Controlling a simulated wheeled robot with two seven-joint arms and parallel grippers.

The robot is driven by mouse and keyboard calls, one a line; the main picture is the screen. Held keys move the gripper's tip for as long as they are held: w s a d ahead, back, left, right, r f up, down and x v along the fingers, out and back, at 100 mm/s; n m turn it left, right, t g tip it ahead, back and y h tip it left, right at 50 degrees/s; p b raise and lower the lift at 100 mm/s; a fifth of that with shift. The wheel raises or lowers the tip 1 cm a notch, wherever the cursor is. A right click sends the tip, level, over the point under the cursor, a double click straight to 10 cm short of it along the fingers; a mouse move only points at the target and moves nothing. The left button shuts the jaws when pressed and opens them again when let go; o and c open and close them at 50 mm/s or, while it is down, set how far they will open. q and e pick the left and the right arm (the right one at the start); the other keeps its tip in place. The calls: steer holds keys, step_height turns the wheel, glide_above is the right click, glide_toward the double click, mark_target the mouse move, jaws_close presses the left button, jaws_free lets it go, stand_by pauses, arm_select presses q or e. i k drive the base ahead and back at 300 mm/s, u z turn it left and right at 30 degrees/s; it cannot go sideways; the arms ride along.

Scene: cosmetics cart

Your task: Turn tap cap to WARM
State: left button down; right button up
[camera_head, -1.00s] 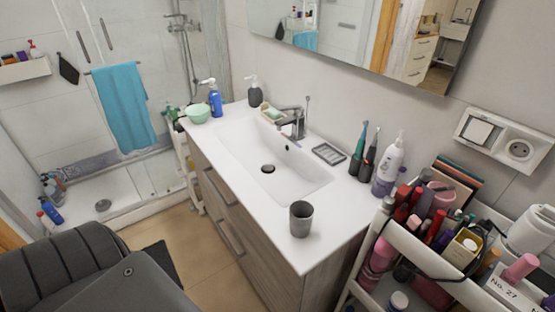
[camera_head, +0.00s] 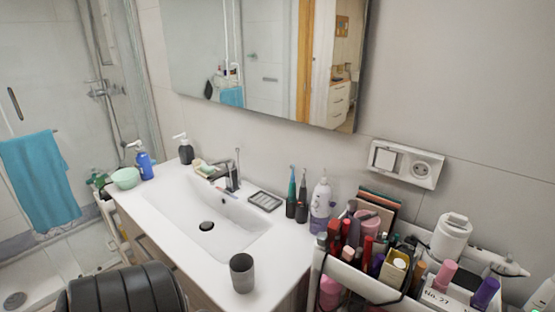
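The chrome tap (camera_head: 229,180) stands at the back edge of the white sink (camera_head: 208,215), below the mirror. A thin upright rod rises at its top; I cannot read any WARM mark at this size. Neither of my grippers shows in the head view.
A grey cup (camera_head: 242,273) stands on the counter's front right. A soap dish (camera_head: 265,201), toothbrushes (camera_head: 296,196) and a white bottle (camera_head: 321,205) stand right of the tap. A crowded cosmetics cart (camera_head: 345,280) is at right. A blue bottle (camera_head: 144,164) stands left.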

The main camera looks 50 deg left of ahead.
mark_target(231, 164)
steer(key=z, duration=2.05)
steer(key=k, duration=2.3)
steer(key=u, duration=1.45)
